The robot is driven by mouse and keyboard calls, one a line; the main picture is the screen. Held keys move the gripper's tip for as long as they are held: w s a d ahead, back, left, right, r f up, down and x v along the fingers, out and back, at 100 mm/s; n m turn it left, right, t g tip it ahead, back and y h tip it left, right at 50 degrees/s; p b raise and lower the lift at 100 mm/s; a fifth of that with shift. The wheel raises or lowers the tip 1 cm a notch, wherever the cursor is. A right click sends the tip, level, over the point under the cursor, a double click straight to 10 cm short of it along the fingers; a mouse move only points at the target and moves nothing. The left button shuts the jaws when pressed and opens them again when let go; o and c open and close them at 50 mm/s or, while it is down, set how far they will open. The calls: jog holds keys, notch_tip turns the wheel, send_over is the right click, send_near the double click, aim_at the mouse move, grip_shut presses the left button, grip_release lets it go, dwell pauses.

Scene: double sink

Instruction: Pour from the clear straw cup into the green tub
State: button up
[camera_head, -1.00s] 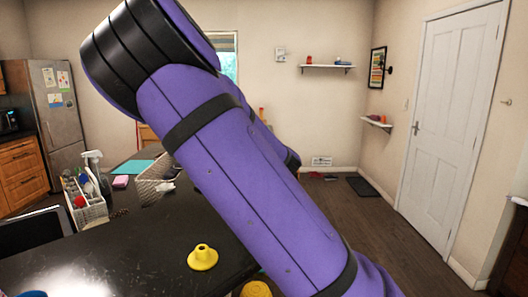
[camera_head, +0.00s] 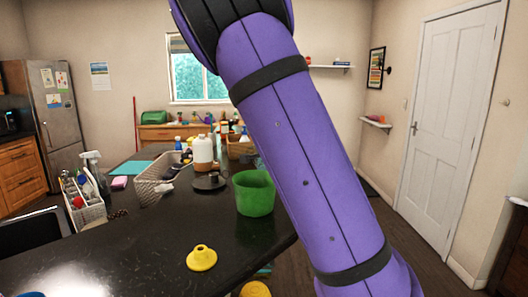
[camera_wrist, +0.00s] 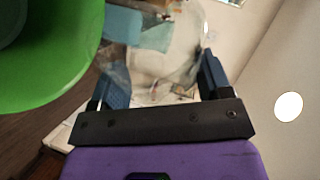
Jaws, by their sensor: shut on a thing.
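The green tub (camera_head: 254,195) stands upright on the dark counter, near its right edge in the head view. It also fills the upper left of the wrist view (camera_wrist: 40,70), close beside my gripper. The clear straw cup (camera_wrist: 178,48) is between the blue fingers of my gripper (camera_wrist: 162,76), which is shut on it. The cup is see-through, and its contents and straw cannot be made out. The wrist view is strongly tilted; the cup's exact tilt is unclear. In the head view my purple arm hides the gripper and most or all of the cup.
A white bottle (camera_head: 203,153), a grey basket (camera_head: 157,186) and a caddy (camera_head: 86,207) stand farther back and left.

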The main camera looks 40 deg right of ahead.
jog(key=shift+d, duration=0.15)
notch_tip(320, 180, up, 3)
jog(key=m+g+y, duration=0.1)
jog(key=m+y, duration=0.1)
jog(key=m, duration=0.1)
jog(key=shift+d+f, duration=0.1)
jog(key=shift+g+y, duration=0.3)
jog(key=shift+y, duration=0.1)
jog(key=shift+r+m+y, duration=0.3)
jog(key=shift+r+m, duration=0.1)
jog(key=shift+r, duration=0.05)
jog(key=shift+r+m+g+y, duration=0.6)
jog(key=shift+r+m+y, duration=0.4)
jog(key=shift+r+m, duration=0.15)
notch_tip(320, 180, up, 3)
jog(key=m+y, duration=0.2)
jog(key=shift+f+y, duration=0.2)
jog(key=shift+y, duration=0.2)
notch_tip(320, 180, up, 2)
jog(key=shift+r+m+y, duration=0.15)
jog(key=shift+m+y, duration=0.95)
jog(key=shift+m, duration=0.15)
jog(key=shift+r+m+g+y, duration=0.3)
jog(key=shift+r+m+y, duration=0.2)
jog(key=shift+r+y, duration=0.1)
